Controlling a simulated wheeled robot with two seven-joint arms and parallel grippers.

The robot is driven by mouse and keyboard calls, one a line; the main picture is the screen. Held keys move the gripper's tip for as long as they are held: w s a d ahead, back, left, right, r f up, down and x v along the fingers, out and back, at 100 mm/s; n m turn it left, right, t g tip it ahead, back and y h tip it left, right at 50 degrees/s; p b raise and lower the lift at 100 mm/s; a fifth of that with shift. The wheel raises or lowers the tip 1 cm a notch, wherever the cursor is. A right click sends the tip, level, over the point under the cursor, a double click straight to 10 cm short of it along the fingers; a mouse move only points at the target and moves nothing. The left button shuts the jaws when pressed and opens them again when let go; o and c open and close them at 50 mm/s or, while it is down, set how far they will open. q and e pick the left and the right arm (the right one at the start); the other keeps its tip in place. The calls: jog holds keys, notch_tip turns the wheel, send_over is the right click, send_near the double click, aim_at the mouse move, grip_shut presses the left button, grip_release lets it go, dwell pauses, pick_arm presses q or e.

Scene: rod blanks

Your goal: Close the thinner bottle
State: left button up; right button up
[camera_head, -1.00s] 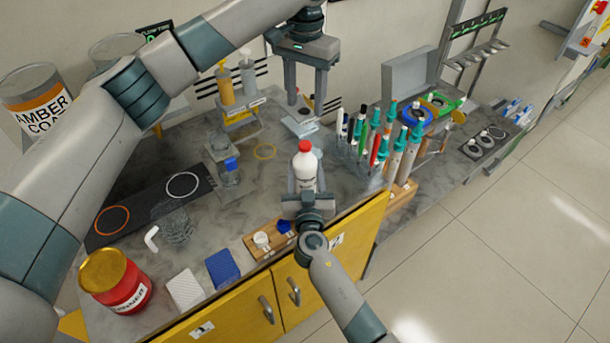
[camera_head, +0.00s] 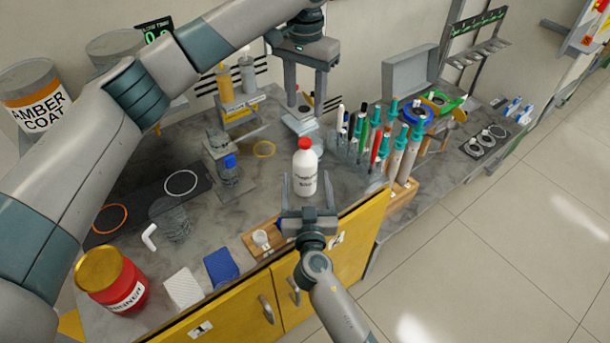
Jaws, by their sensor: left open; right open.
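A white bottle (camera_head: 305,181) with a printed label stands upright on the bench with a red cap (camera_head: 304,144) on top. The label is too small to read. My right gripper (camera_head: 306,186) is open, low on the near side, with its fingers pointing at the bottle and one on each side of its lower part. My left gripper (camera_head: 305,85) is open and empty, pointing down above the back of the bench. A red can (camera_head: 112,282) with a gold lid, its label ending in "INNER", stands at the near left.
A wooden board (camera_head: 258,247) near the front edge holds a small white cap (camera_head: 261,239). Several pens and tubes stand in a rack (camera_head: 370,143) right of the bottle. Blue (camera_head: 221,267) and white (camera_head: 184,287) pads lie in front.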

pick_arm(q)
notch_tip(320, 180, down, 4)
jog(key=b, duration=0.3)
jog(key=shift+r, duration=0.15)
jog(key=shift+f+b, duration=0.2)
jog(key=shift+b, duration=0.15)
pick_arm(e)
jog(key=s, duration=1.2)
jog(key=shift+d, duration=0.35)
pick_arm(q)
jog(key=shift+s, duration=0.1)
pick_arm(e)
jog(key=shift+s, duration=0.1)
